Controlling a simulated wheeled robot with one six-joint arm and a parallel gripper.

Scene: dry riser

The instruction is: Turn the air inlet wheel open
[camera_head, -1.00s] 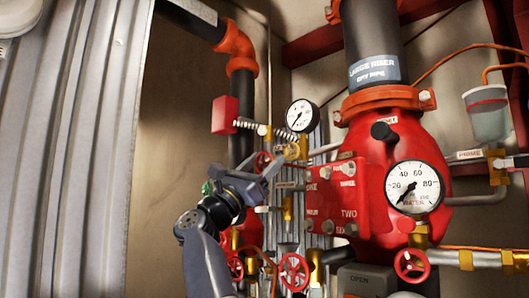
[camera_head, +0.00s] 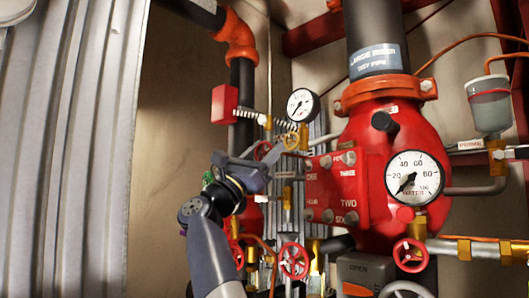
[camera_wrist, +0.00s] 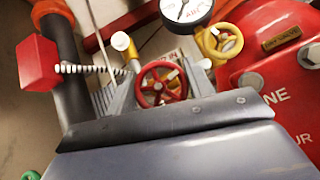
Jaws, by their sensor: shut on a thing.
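My gripper (camera_head: 266,158) reaches up to the valve cluster left of the red valve body. In the wrist view its two grey fingers stand on either side of a small red spoked wheel (camera_wrist: 146,79), and my gripper (camera_wrist: 160,92) is shut on this wheel. The wheel's lower edge is hidden by my gripper. A yellow wheel (camera_wrist: 232,44) sits just up and to the right, apart from the fingers; it also shows in the head view (camera_head: 291,139).
A pressure gauge (camera_head: 303,105) is just above the wheels. A red box (camera_head: 224,103) with a spring is at upper left. The red valve body (camera_head: 375,175) with a water gauge (camera_head: 414,178) fills the right. Red wheels (camera_head: 293,261) (camera_head: 411,255) are lower down. Corrugated metal stands left.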

